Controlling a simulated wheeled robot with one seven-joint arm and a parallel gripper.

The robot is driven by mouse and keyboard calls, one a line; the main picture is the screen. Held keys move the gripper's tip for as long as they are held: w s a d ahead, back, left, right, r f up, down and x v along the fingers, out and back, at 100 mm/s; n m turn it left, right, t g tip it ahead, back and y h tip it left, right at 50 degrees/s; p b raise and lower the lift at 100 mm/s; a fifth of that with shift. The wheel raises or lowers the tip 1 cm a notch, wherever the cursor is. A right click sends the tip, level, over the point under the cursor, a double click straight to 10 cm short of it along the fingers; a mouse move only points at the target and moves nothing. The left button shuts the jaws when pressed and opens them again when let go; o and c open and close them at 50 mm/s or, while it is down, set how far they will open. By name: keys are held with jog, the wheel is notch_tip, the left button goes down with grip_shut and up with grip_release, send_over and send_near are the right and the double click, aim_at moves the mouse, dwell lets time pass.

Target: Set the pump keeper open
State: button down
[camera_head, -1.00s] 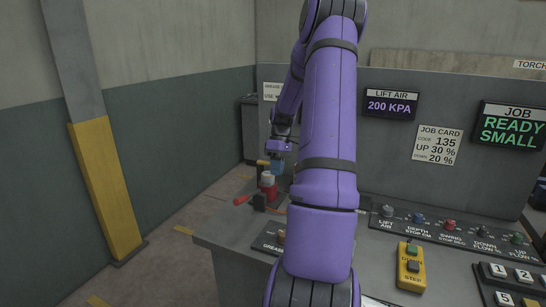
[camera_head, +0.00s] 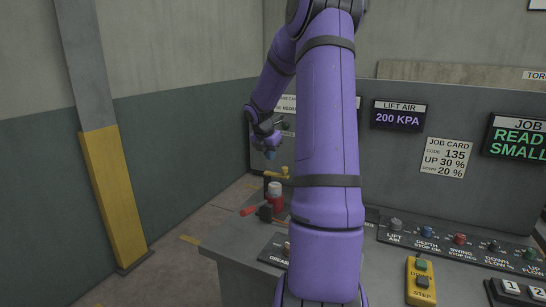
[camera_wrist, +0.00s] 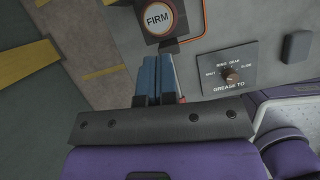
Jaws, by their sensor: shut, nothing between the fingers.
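The grease pump (camera_head: 275,191) stands at the left end of the bench, with a red and white body and a red handle (camera_head: 250,211) pointing left. A small yellow piece (camera_head: 276,174), possibly the keeper, sits at the top of a dark post beside the pump; I cannot tell its setting. My gripper (camera_head: 270,154) is just above the yellow piece, apart from it. In the wrist view its blue fingers (camera_wrist: 146,75) are together and empty.
A GREASE TO panel with a knob (camera_wrist: 231,77) is right of my fingers in the wrist view. A yellow pendant (camera_head: 421,281) and a row of knobs (camera_head: 459,240) are on the bench to the right. A yellow-based pillar (camera_head: 111,195) stands at the left.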

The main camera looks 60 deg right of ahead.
aim_at(284, 168)
jog(key=x, duration=0.8)
jog(key=shift+d, duration=2)
jog(key=shift+d+n+t, duration=0.3)
jog(key=shift+d+n, duration=0.15)
jog(key=shift+n, duration=0.05)
jog(key=shift+s+d+n+t, duration=0.1)
jog(key=shift+d+n+t, duration=0.2)
jog(key=shift+d+n, duration=0.5)
jog(key=shift+d+f, duration=0.1)
jog(key=shift+d, duration=0.75)
